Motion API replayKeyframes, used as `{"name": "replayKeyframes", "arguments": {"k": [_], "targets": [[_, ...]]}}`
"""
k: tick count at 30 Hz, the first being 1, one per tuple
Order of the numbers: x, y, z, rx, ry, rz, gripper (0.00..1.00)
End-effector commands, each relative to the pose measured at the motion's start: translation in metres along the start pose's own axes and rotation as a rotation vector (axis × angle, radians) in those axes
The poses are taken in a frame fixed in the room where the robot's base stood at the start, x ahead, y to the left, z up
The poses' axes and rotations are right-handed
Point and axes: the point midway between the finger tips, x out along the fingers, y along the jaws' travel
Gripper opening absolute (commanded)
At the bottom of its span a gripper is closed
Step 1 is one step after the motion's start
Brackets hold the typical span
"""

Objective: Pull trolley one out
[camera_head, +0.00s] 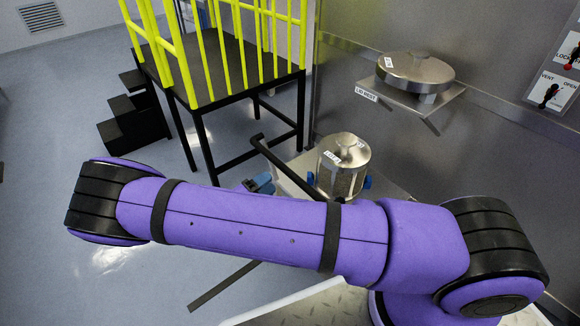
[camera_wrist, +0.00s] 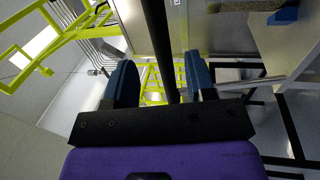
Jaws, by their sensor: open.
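The trolley (camera_head: 302,165) stands behind my arm in the head view, with a lidded metal canister (camera_head: 343,165) and blue fittings on its top. Its lower part is mostly hidden by my purple arm. A black handle bar (camera_head: 275,159) sticks out at its left side. My gripper (camera_head: 260,184) shows only partly there, as blue fingers beside the bar. In the wrist view, my gripper (camera_wrist: 160,72) is open, and the black bar (camera_wrist: 156,35) runs between the two blue fingers with space on both sides. I cannot tell how deep it sits between them.
A platform with yellow railings (camera_head: 235,60) and black steps (camera_head: 130,120) stands behind and left of the trolley. A round metal lid rests on a wall shelf marked "LID REST" (camera_head: 400,95). A valve panel (camera_head: 555,80) is at the right. The floor at left is clear.

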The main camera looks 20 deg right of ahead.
Motion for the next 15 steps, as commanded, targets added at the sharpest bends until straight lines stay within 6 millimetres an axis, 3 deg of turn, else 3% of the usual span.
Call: {"name": "replayKeyframes", "arguments": {"k": [9,15], "targets": [[0.057,0.001,0.001,-0.001,-0.005,0.001,0.51],[0.083,0.0,0.001,-0.001,-0.004,-0.001,0.51]]}}
